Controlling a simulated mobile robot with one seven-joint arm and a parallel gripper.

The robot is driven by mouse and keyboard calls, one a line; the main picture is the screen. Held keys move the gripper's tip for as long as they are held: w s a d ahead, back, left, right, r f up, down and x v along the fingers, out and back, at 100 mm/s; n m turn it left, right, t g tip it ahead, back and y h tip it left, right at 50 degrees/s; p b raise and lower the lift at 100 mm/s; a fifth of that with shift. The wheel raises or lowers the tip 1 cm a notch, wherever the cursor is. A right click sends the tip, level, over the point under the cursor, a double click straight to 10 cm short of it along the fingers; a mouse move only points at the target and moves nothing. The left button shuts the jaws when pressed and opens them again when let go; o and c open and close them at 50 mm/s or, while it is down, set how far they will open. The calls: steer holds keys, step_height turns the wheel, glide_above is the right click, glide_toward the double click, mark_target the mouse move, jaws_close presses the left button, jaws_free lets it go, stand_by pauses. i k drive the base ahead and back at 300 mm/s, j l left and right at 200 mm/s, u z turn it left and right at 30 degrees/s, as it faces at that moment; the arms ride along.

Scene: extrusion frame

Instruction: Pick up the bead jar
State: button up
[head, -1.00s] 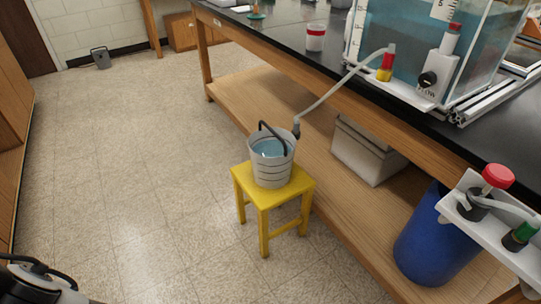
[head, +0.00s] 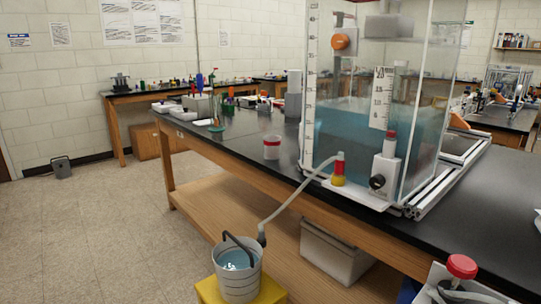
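A small pale jar with a red band near its top (head: 272,147) stands upright on the black bench top (head: 240,148), just left of the large water tank (head: 335,135). It is the thing most like the bead jar, but I cannot make out beads in it. Nothing touches it that I can see. My gripper is not in view.
A grey bin (head: 335,252) sits on the lower shelf. A red knob (head: 462,267) shows at lower right.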

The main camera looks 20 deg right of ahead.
mark_target(272, 143)
steer(key=i+l, duration=0.1)
steer(key=i, duration=0.45)
steer(key=i+l, duration=0.1)
steer(key=i, duration=0.5)
steer(key=i+l+u, duration=0.1)
steer(key=i, duration=0.45)
